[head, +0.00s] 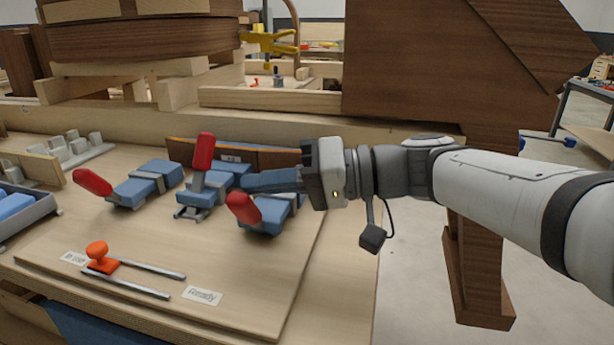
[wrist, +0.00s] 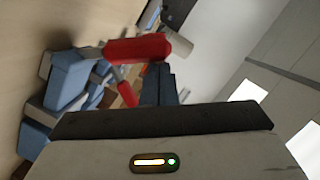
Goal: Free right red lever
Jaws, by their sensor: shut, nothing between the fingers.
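Three blue clamps with red levers stand side by side on the wooden board in the head view. The right red lever (head: 243,208) leans up and to the left from its blue clamp (head: 265,222). The middle red lever (head: 203,152) stands nearly upright, and the left red lever (head: 92,182) leans left. My gripper (head: 246,182) reaches in from the right, shut and empty, just above the right clamp and close to the right lever. In the wrist view, a red lever (wrist: 137,48) lies across just beyond my fingertips (wrist: 157,75); whether they touch is unclear.
An orange knob (head: 97,255) sits by two metal rails at the board's front, with a "Remedy"-like label (head: 202,296) nearby. A dark wooden block (head: 275,158) stands behind the clamps. A large brown wooden form (head: 430,70) rises behind my arm.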

